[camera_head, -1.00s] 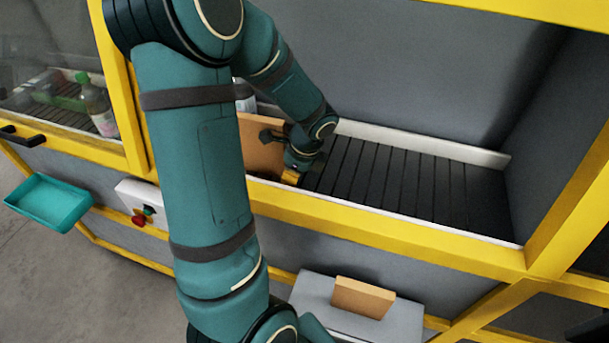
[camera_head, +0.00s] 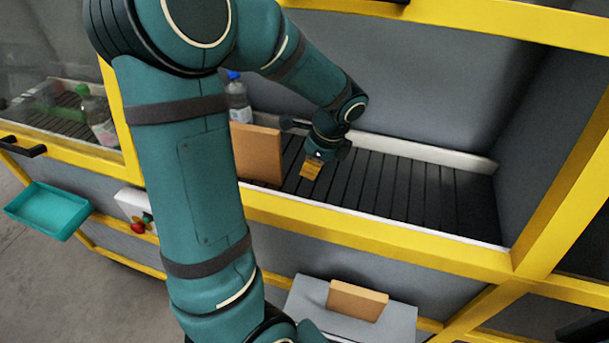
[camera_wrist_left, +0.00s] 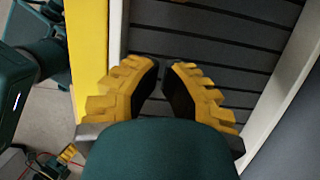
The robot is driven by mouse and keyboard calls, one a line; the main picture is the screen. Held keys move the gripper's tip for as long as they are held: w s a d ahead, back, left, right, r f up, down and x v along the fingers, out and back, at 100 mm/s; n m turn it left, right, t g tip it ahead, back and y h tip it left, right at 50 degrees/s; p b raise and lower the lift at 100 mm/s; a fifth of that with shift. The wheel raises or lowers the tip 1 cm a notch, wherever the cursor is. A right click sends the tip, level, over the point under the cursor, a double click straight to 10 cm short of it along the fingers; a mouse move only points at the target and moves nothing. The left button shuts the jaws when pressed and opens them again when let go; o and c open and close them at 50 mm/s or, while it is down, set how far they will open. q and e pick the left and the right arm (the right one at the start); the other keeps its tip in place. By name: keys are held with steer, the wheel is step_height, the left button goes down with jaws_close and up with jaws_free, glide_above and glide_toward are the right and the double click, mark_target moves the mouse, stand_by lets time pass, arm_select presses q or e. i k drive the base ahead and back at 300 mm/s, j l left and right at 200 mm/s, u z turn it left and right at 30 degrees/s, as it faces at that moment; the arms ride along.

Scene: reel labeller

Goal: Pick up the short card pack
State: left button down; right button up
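Two brown card packs show in the head view. One pack (camera_head: 256,152) stands upright on the dark slatted bed inside the yellow-framed bay, partly hidden by my left arm. The other pack (camera_head: 357,300), which looks lower, stands on a grey ledge at the bottom. I cannot tell for sure which is the short one. My left gripper (camera_head: 311,169) is over the slatted bed, right of the pack in the bay and apart from it. In the wrist view its yellow fingers (camera_wrist_left: 162,80) have a narrow gap with slats showing through, and hold nothing.
A blue-capped bottle (camera_head: 238,98) stands behind the pack in the bay. The slatted bed (camera_head: 420,190) is clear to the right. The yellow front rail (camera_head: 380,231) separates bay and ledge (camera_head: 398,322). A teal tray (camera_head: 47,210) and red button (camera_head: 138,228) are at left.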

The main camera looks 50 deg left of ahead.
mark_target(363, 303)
steer(key=k, duration=1)
